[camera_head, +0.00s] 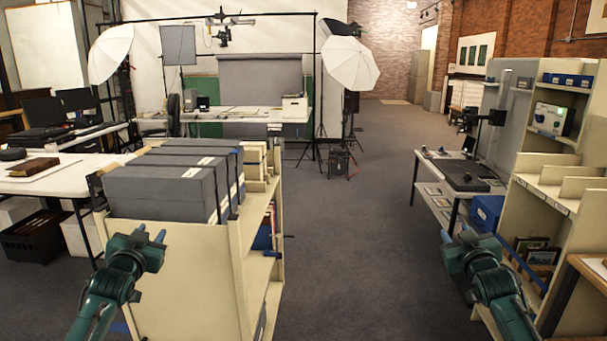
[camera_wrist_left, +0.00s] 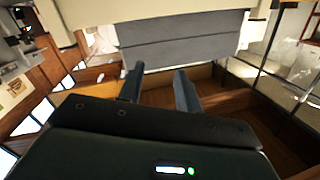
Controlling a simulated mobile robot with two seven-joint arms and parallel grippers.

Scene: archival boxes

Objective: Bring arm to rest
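My left gripper (camera_head: 152,240) is in front of the near end of a cream shelf cart (camera_head: 180,280), at the lower left of the head view. In the left wrist view my left gripper (camera_wrist_left: 155,85) has its two fingers apart, with nothing between them. Grey archival boxes (camera_head: 160,190) stand in a row on top of the cart, beyond the gripper. Grey box faces (camera_wrist_left: 185,45) also show past the fingertips in the left wrist view. My right gripper (camera_head: 465,245) is at the lower right of the head view, over the floor; its fingers are small there, and I see nothing held.
A cream shelf unit (camera_head: 545,185) stands close on the right, beside my right arm. A low table (camera_head: 450,180) is beyond it. A white table (camera_head: 50,180) is at the left. The carpeted floor (camera_head: 345,230) in the middle is clear.

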